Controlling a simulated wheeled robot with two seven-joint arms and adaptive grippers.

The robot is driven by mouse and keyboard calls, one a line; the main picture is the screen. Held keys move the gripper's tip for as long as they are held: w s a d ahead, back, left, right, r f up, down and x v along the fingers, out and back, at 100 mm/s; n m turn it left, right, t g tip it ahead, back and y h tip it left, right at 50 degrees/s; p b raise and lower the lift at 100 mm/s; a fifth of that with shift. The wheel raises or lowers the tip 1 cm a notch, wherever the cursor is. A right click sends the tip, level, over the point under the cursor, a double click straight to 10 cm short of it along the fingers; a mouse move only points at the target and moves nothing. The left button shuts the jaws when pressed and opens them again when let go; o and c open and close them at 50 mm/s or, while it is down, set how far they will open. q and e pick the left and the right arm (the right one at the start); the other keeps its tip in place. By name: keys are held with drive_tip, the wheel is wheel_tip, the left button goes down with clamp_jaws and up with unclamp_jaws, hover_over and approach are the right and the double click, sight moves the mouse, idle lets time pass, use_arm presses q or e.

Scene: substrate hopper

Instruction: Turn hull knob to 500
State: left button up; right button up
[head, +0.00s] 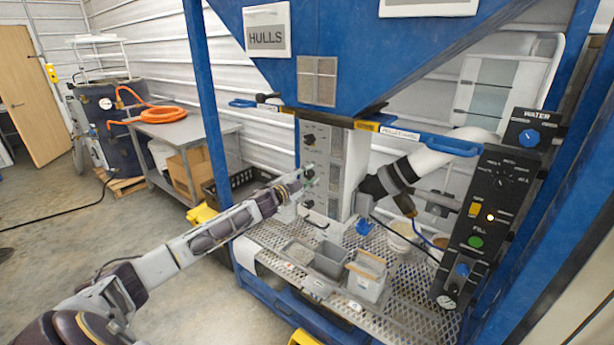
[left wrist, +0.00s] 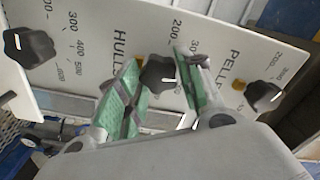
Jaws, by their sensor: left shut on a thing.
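The hopper's control panel (head: 312,150) is a pale upright plate with black knobs one above another. My left gripper (head: 308,178) reaches it from the left at the middle knob. In the left wrist view, my green-padded fingers (left wrist: 160,88) are shut on the black middle knob (left wrist: 158,72), one on each side. HULL lettering (left wrist: 120,42) stands beside this knob. Its white pointer line points right in that view. A "200" mark shows above it; the fingers hide much of the rest of its scale, and I cannot see its 500 mark. My right gripper is not in view.
Another black knob (left wrist: 28,47) is at the left of the wrist view, and a knob near PELL lettering (left wrist: 263,95) is at the right. Grey bins (head: 330,262) stand on the mesh shelf below. A black WATER control box (head: 490,200) is at the right.

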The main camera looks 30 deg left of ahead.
use_arm(q)
drive_tip(key=m, duration=0.4)
drive_tip(key=shift+f+m, duration=0.1)
drive_tip(key=shift+m, duration=0.2)
drive_tip(key=m, duration=0.4)
drive_tip(key=shift+f+m, duration=0.15)
drive_tip(key=shift+m, duration=0.25)
drive_tip(key=o, duration=1)
drive_tip(key=shift+s, duration=0.2)
drive_tip(key=s, duration=1.1)
drive_tip(key=shift+s+a, duration=0.25)
drive_tip(key=shift+a, duration=0.15)
idle(0.9)
idle(0.6)
